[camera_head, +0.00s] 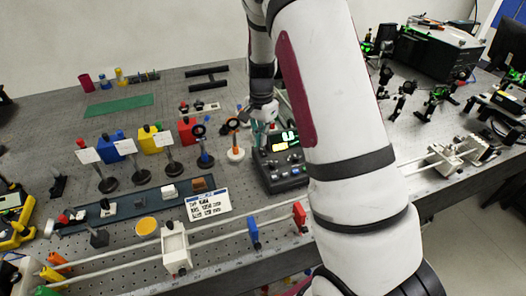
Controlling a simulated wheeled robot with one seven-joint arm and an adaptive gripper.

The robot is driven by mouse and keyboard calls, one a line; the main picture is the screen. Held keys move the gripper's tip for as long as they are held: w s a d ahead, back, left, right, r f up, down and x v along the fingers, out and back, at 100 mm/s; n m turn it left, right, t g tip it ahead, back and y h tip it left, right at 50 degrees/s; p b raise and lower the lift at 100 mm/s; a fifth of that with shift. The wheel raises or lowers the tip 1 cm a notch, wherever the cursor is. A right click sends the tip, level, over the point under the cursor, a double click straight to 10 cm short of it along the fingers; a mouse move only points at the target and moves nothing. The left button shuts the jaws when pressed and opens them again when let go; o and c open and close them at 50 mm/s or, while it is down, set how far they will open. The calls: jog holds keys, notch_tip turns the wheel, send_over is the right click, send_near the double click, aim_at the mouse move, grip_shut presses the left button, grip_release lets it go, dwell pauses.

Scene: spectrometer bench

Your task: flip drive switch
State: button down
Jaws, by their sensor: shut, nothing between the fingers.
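A dark control box (284,172) with a lit green display and a yellow panel stands near the middle of the bench, just left of my arm. Small knobs or switches show on its lower face, but they are too small to tell which is the drive switch. My gripper (262,131) points down at the upper left edge of the box. Its fingers are shut and hold nothing. I cannot tell whether the fingertips touch the box. My arm hides the area right of the box.
Lens mounts (204,150) stand close left of the gripper. A white label card (207,204) lies in front. Black optics equipment (440,52) fills the back right.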

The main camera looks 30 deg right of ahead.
aim_at(261, 149)
jog(key=shift+f+b, duration=0.35)
jog(key=shift+f, duration=0.75)
dwell(0.6)
jog(key=shift+r, duration=0.1)
jog(key=shift+r+p, duration=0.9)
jog(key=shift+r, duration=2.55)
jog(key=shift+r, duration=0.1)
jog(key=s+a+r+n+t, duration=0.2)
jog(key=s+a+r+n, duration=0.3)
jog(key=r, duration=0.4)
jog(key=s+a+r+n+t, duration=0.1)
jog(key=s+a+r+n, duration=0.1)
jog(key=s+a+r, duration=0.45)
jog(key=s+a+r+n+t, duration=0.1)
jog(key=s+r+n, duration=0.2)
jog(key=s, duration=0.5)
jog(key=s+a+r+n+t, duration=0.1)
jog(key=s+r+n, duration=0.2)
jog(key=s, duration=0.5)
jog(key=shift+s+a+n+t, duration=0.15)
jog(key=shift+a+n+t, duration=0.2)
jog(key=shift+n, duration=0.25)
